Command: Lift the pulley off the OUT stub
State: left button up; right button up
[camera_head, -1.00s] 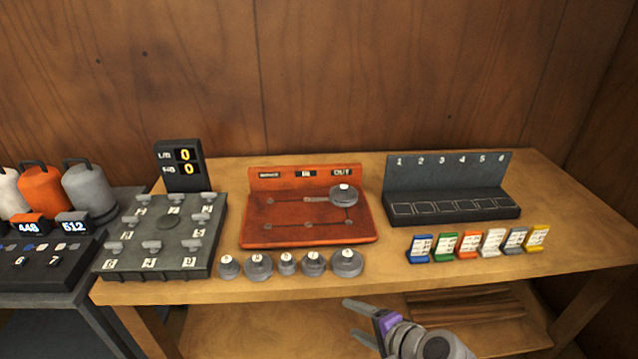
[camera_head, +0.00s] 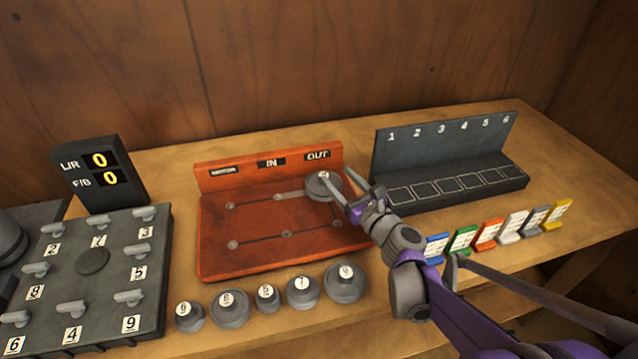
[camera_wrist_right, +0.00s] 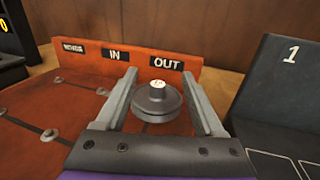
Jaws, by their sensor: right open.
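The grey pulley (camera_head: 318,187) sits at the OUT position of the orange-red board (camera_head: 215,262), below the OUT label. It also shows in the right wrist view (camera_wrist_right: 158,100), with a pale numbered cap on top. The OUT stub is hidden beneath it. My right gripper (camera_head: 346,187) is open at the pulley. In the right wrist view its two fingers (camera_wrist_right: 160,98) stand on either side of the pulley, with small gaps visible. My left gripper is not in view.
Several loose grey pulleys (camera_head: 303,290) stand in a row in front of the board. A dark slotted rack (camera_head: 440,150) and coloured cards (camera_head: 488,234) are to the right. A dark numbered panel (camera_head: 110,255) and a display (camera_head: 98,170) are to the left.

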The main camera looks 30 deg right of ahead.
aim_at(315, 189)
notch_tip(315, 189, down, 4)
jog(key=shift+f+b, duration=0.2)
jog(key=shift+b, duration=0.3)
jog(key=shift+w+a+f, duration=0.1)
jog(key=shift+w+f, duration=0.05)
jog(key=shift+w, duration=0.45)
jog(key=shift+w+f, duration=0.15)
jog(key=shift+w, duration=3.2)
jog(key=shift+s, duration=0.1)
jog(key=shift+c, duration=0.4)
grip_shut()
